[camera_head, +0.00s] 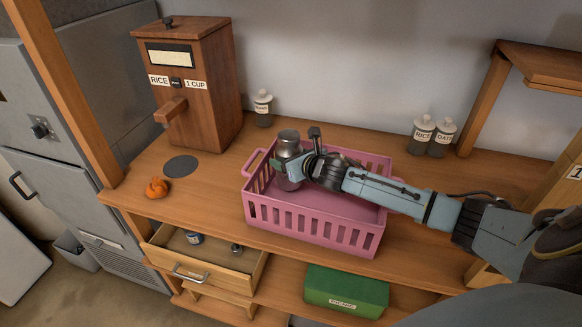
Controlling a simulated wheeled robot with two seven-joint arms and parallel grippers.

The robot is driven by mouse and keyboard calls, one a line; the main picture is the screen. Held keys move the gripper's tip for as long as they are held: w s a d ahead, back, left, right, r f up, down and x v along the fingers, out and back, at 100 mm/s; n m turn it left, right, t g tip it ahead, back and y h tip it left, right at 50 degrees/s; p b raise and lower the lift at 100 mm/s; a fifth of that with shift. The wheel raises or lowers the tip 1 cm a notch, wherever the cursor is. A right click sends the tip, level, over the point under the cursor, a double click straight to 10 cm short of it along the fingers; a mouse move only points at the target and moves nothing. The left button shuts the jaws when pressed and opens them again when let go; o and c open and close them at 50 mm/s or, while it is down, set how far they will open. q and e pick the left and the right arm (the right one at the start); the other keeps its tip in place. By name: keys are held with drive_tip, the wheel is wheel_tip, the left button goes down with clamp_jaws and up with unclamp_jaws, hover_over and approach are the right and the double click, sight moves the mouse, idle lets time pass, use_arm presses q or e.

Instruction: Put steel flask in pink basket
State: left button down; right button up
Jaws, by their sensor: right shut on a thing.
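The steel flask (288,140) is a grey metal bottle, upright, at the left part of the pink basket (312,222). Its lower part is inside the basket's walls and its top rises above the rim. My right gripper (283,168) is shut on the flask at its middle, with the arm reaching in from the right over the basket. The gripper hides part of the flask. I cannot tell whether the flask's base touches the basket floor. My left gripper is not in view.
A wooden rice dispenser (190,85) stands at the back left, near a small orange object (157,187). A jar (263,108) stands behind the basket, and two labelled jars (432,136) at the back right. An open drawer (205,258) and green box (345,291) are below the counter.

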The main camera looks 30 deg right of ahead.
drive_tip(key=shift+f, duration=1.35)
drive_tip(key=shift+f, duration=0.15)
drive_tip(key=o, duration=1.3)
drive_tip(key=shift+f, duration=0.1)
drive_tip(key=shift+s+r, duration=0.15)
drive_tip(key=shift+r, duration=0.05)
drive_tip(key=p+v, duration=0.7)
drive_tip(key=v, duration=0.4)
drive_tip(key=shift+s+r, duration=0.2)
drive_tip(key=shift+s, duration=0.15)
